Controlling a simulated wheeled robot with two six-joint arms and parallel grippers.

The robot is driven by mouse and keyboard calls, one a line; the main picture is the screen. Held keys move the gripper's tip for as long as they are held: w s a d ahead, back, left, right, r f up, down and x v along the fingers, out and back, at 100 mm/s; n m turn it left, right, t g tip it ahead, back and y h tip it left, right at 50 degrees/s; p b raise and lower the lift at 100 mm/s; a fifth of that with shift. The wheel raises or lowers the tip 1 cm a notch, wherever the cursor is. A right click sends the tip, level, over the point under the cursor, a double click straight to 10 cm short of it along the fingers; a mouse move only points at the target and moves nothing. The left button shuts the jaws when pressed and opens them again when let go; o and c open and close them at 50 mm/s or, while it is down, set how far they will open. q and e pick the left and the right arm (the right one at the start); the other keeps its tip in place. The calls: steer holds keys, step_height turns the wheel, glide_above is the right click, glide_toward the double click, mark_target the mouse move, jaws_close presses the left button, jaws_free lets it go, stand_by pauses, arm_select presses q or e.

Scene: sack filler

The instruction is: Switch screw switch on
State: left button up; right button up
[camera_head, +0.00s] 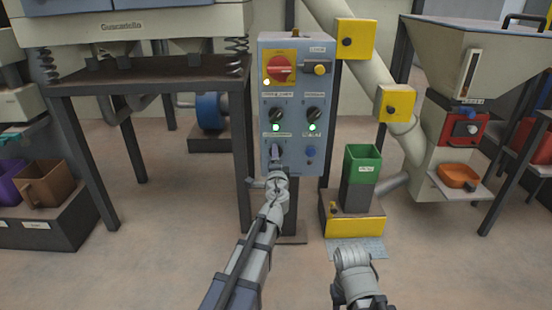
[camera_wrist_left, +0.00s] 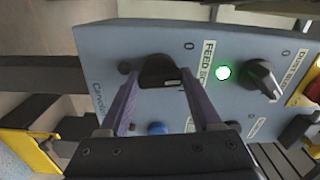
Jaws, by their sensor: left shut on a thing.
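The blue-grey control box (camera_head: 294,75) stands ahead on a post. My left gripper (camera_head: 276,152) is at its lower left. In the left wrist view its two purple fingers (camera_wrist_left: 162,90) are shut on a black rotary switch (camera_wrist_left: 158,70), one on each side. A white mark shows on the switch's edge. Above the switch on the panel is a label (camera_wrist_left: 208,60) starting "FEED SC", with a lit green lamp (camera_wrist_left: 223,72) beyond it. My left gripper hides this switch in the head view. My right gripper (camera_head: 354,258) is low, away from the box; its jaws are unclear.
The box also carries two black knobs (camera_head: 275,114) with lit green lamps, a red main switch (camera_head: 281,68), a yellow button (camera_head: 320,68) and a blue button (camera_head: 310,152). A green bin (camera_head: 362,164) stands to the right, and a hopper machine (camera_head: 482,55) further right.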

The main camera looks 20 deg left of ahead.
arm_select(q)
steer(key=m, duration=0.9)
steer(key=shift+m, duration=0.4)
stand_by(0.4)
steer(key=o, duration=1.4)
steer(key=shift+v, duration=3.9)
